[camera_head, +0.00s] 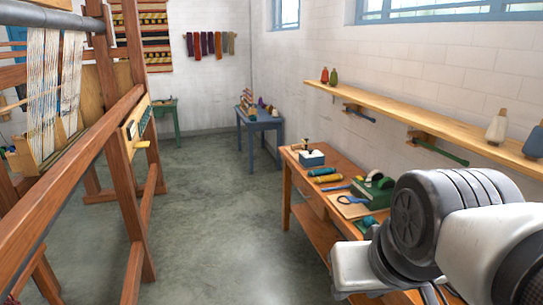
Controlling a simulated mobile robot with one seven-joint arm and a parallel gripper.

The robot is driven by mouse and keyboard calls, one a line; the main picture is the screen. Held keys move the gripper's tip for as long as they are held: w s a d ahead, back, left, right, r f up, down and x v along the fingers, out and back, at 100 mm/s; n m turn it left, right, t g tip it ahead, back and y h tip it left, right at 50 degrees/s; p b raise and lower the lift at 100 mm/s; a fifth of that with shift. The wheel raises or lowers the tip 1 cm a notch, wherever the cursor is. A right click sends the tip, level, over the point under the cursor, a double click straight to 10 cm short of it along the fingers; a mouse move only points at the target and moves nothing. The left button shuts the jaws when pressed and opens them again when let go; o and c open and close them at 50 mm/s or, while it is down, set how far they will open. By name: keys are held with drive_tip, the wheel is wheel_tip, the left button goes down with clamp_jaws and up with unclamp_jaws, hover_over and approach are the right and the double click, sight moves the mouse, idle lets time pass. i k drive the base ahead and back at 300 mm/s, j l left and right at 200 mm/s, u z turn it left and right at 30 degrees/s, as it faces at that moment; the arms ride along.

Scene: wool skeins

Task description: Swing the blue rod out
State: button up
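A dark blue-grey rod (361,114), which looks like the blue rod, is under the wall shelf. It sits at a small wooden bracket (350,107) and appears to lie close along the wall. A green rod (442,152) is at a similar bracket (420,137) nearer to me on the right. My arm fills the lower right of the picture, well apart from the blue rod. I cannot make out my gripper's fingers.
A wooden shelf (415,106) above the rods bears several cones. Below, a wooden workbench (335,169) holds yarn, tools and a green device (374,188). A large loom (133,190) stands left. The grey floor (215,200) between is clear.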

sight(360, 115)
drive_tip(key=i+j+z, duration=0.75)
drive_tip(key=i+j, duration=0.15)
drive_tip(key=i, duration=0.35)
drive_tip(key=i+j+z, duration=0.25)
drive_tip(key=i+j, duration=0.3)
drive_tip(key=i, duration=0.15)
drive_tip(key=i+j, duration=0.15)
drive_tip(key=j, duration=0.25)
drive_tip(key=i+j+z, duration=0.15)
drive_tip(key=j, duration=0.65)
drive_tip(key=i+j+z, duration=0.2)
